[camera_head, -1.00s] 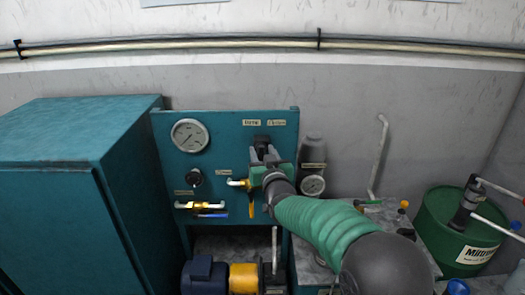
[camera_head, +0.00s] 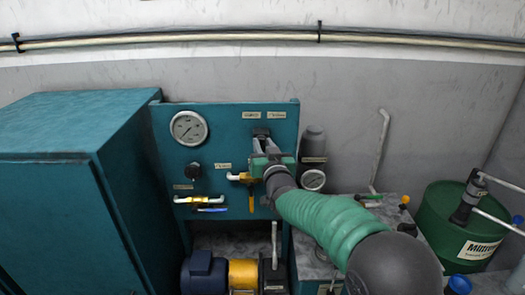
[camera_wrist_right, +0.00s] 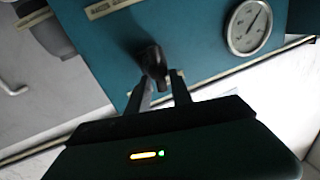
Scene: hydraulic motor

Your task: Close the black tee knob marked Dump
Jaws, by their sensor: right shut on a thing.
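The black tee knob (camera_head: 261,131) is on the upper right of the teal panel (camera_head: 225,110), below two small labels whose text I cannot read. It also shows in the right wrist view (camera_wrist_right: 151,62) as a dark handle between the fingers. My right gripper (camera_head: 262,143) reaches the panel from the lower right. Its two fingers (camera_wrist_right: 158,85) are shut on the knob, and they partly hide it in the head view. My left gripper is not in view.
A pressure gauge (camera_head: 189,128) and a round black knob (camera_head: 193,171) are on the panel's left side. Brass valves with a yellow lever (camera_head: 251,202) and a blue lever (camera_head: 212,209) sit lower. A teal cabinet (camera_head: 70,140) stands left, a green drum (camera_head: 455,225) right.

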